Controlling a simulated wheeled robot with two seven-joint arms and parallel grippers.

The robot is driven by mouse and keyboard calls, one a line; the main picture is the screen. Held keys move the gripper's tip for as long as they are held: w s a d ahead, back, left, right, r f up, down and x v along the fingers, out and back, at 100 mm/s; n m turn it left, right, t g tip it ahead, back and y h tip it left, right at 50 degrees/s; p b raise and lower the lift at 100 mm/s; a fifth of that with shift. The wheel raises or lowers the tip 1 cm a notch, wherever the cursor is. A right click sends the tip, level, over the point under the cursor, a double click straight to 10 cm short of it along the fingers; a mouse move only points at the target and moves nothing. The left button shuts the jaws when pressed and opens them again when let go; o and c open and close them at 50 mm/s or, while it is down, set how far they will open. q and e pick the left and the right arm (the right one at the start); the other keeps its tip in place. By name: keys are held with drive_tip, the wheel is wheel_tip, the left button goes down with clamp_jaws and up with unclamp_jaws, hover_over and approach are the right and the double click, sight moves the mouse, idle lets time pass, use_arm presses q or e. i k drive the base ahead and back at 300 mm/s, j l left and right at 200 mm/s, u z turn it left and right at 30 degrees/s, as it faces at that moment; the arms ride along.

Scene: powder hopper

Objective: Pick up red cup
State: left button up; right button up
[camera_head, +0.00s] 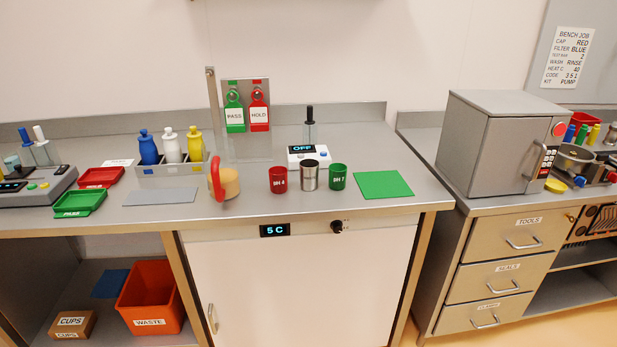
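The red cup (278,180), labelled pH 4, stands upright on the metal bench (300,213) near its front edge. A bare metal cup (309,175) stands just to its right. A green cup (338,177), labelled pH 7, is right of that. A yellowish round block with a red handle (226,182) sits to the left of the red cup, with a gap between. Neither of my grippers is in view.
A green mat (383,184) lies right of the cups. A display device reading OFF (308,154) stands behind them. Bottles in a rack (171,162), a grey mat (160,197) and red and green trays (80,203) are left. A boxy oven (497,145) stands far right.

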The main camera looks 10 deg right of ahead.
sight(279, 180)
drive_tip(key=i+j+z, duration=0.1)
drive_tip(key=z, duration=0.5)
drive_tip(key=i+j+z, duration=0.1)
drive_tip(key=j+z, duration=0.15)
drive_tip(key=j, duration=0.3)
drive_tip(key=i+j+z, duration=0.1)
drive_tip(key=j+z, duration=0.15)
drive_tip(key=j, duration=0.35)
drive_tip(key=i+j+z, duration=0.1)
drive_tip(key=j, duration=1.15)
